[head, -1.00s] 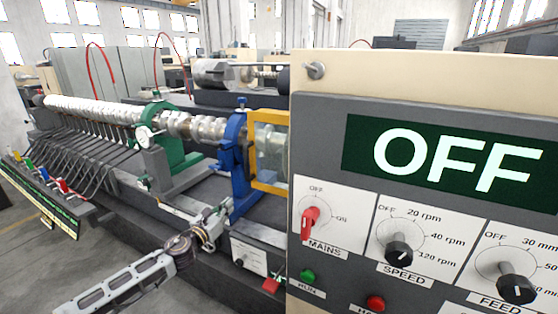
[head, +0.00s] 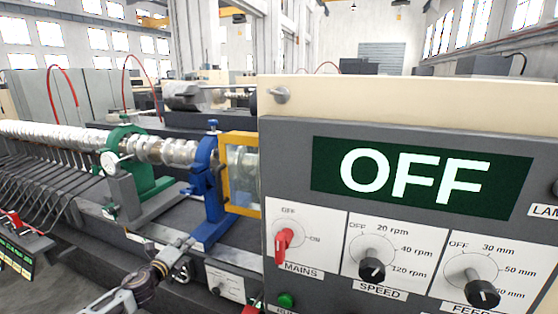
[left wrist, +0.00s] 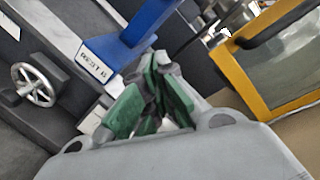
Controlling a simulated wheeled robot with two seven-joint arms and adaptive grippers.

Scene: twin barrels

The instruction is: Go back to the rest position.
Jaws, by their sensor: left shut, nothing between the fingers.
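My left gripper (head: 184,246) is low in the head view, in front of the blue rest (head: 206,190) on the machine bed. My forearm comes up to it from the bottom edge. In the left wrist view its green-padded fingers (left wrist: 152,100) are together with nothing between them. The foot of the blue rest (left wrist: 122,50) is just beyond the fingers there; contact cannot be judged. My right gripper is in neither view.
A control panel (head: 400,125) reading OFF fills the right side, with a red mains switch (head: 284,240). A yellow-framed guard (head: 240,208) stands beside the blue rest. A green rest (head: 125,165) carries the long shaft (head: 40,132). A handwheel (left wrist: 35,84) is left in the wrist view.

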